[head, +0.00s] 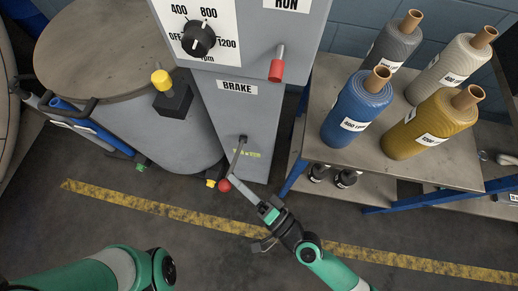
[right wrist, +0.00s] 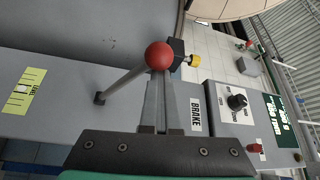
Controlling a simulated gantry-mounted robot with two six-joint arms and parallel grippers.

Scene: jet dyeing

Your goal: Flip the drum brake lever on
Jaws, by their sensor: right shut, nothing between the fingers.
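The brake lever (head: 238,160) is a thin dark rod with a red ball (head: 225,185) on its end. It comes out of the grey panel below the BRAKE label (head: 237,86) and slants down in the head view. My right gripper (head: 235,182) is shut and empty, with its fingertips close beside the red ball. In the right wrist view the ball (right wrist: 160,55) shows just beyond the shut fingertips (right wrist: 160,85), and the rod (right wrist: 124,84) runs left to its pivot. I cannot tell whether the fingertips touch the ball. My left gripper is outside the views.
Above are a speed dial (head: 198,38) and a red-handled lever (head: 276,68) below the RUN label. A yellow-capped lever (head: 161,80) stands left of the panel, by a round drum (head: 110,45). A table (head: 440,172) with several yarn cones is right. Floor in front is open.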

